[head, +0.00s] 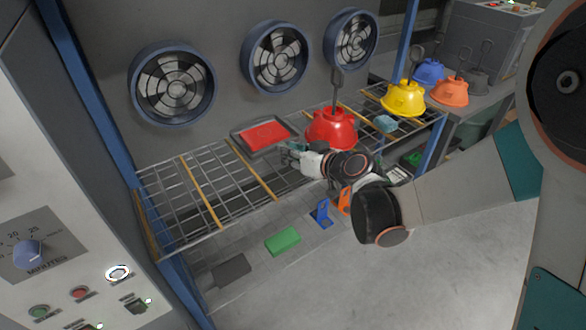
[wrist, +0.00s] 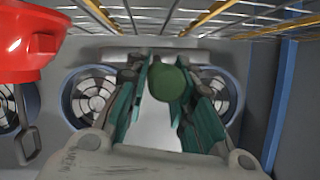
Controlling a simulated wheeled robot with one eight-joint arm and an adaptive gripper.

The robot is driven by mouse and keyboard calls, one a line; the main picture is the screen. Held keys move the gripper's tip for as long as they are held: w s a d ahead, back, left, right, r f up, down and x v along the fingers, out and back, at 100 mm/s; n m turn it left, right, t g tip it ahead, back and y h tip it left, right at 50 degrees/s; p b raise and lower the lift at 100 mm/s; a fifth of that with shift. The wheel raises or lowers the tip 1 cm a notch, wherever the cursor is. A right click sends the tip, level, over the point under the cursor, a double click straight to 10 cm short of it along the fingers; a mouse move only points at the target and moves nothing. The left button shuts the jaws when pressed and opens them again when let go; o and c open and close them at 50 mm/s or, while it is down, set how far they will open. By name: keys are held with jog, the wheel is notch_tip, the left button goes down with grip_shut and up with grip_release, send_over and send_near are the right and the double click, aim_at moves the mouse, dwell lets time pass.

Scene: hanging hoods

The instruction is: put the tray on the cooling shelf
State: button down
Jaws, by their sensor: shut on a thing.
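The tray (head: 236,137) is a shallow dark grey tray with a flat red thing in it. It appears level at the back of the wire cooling shelf (head: 165,176), in front of the fans. I cannot tell whether it touches the wires. My gripper (head: 291,153) is at the tray's near right side, shut on it. In the wrist view my teal fingers (wrist: 168,88) close around a dark green rounded part (wrist: 168,82), apparently the tray's grip. A grey edge behind it may be the tray.
A red hood (head: 331,130) stands just right of the tray and shows in the wrist view (wrist: 28,45). A yellow hood (head: 403,100) and a light blue block (head: 385,124) are farther right. The left shelf bays are empty. A lower ledge holds a green block (head: 283,241).

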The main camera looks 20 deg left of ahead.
jog(key=shift+f+b, duration=0.95)
jog(key=shift+f, duration=1.4)
jog(key=shift+r, duration=0.1)
jog(key=c, duration=1.4)
grip_release()
jog(key=shift+o, duration=0.2)
jog(key=p+v, duration=0.3)
jog(key=v, duration=0.9)
jog(key=shift+d, duration=0.1)
